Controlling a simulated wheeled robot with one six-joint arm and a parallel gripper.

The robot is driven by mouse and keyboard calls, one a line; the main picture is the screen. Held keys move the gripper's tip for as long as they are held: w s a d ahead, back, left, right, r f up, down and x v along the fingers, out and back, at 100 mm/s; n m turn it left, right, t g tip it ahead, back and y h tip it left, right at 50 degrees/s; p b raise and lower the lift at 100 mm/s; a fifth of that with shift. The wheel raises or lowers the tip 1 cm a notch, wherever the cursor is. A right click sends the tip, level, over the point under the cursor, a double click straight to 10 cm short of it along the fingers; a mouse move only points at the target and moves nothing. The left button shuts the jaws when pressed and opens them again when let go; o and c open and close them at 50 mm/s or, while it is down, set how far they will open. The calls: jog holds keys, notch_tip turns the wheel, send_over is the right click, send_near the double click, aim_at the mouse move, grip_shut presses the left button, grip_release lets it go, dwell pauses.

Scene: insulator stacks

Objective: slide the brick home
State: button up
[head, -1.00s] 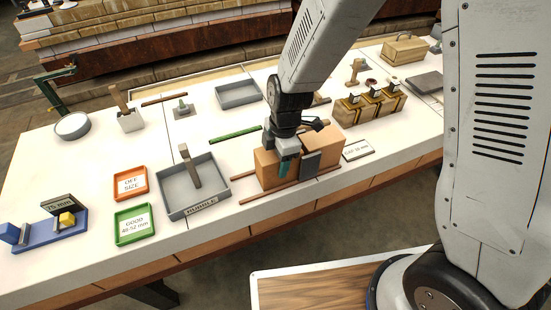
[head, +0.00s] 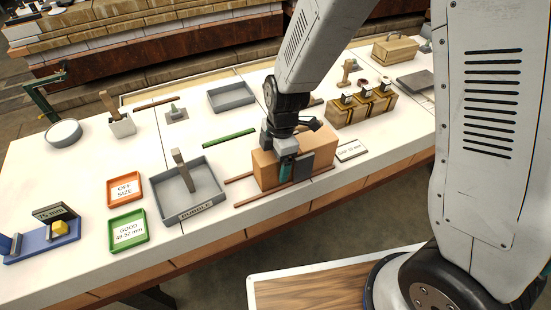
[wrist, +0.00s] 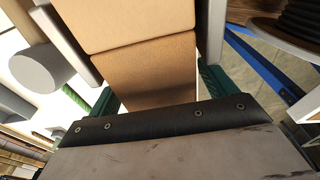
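My gripper (head: 284,170) reaches down over the left tan brick (head: 262,170). In the wrist view its green fingers stand one on each side of this near brick (wrist: 150,78), close against its sides; my gripper looks shut on it. A second tan brick (wrist: 125,20) lies end to end with it, with a thin seam between them. In the head view the second brick (head: 325,143) is to the right, and a dark upright plate (head: 303,166) stands at the front near the joint. Grey cheeks flank the joint in the wrist view. The far finger is hidden in the head view.
Wooden rails (head: 245,200) run along the bricks. A grey rubble tray (head: 163,205), a green tray (head: 127,230) and an orange tray (head: 125,190) lie left. A gap sign (head: 352,150) lies right. A green strip (head: 229,138) lies behind.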

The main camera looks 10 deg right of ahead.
jog(key=r, duration=0.7)
jog(key=shift+w+d, duration=0.15)
jog(key=shift+d, duration=0.25)
jog(key=shift+d+r, duration=0.2)
jog(key=shift+r, duration=0.45)
jog(key=s+d+r+m+t+h, duration=0.1)
jog(key=s+d+r+m, duration=1.6)
jog(key=s+m, duration=0.3)
jog(key=shift+s+d+r+m+t, duration=0.25)
jog(key=shift+d+r+m+t, duration=0.05)
jog(key=shift+r+m, duration=0.35)
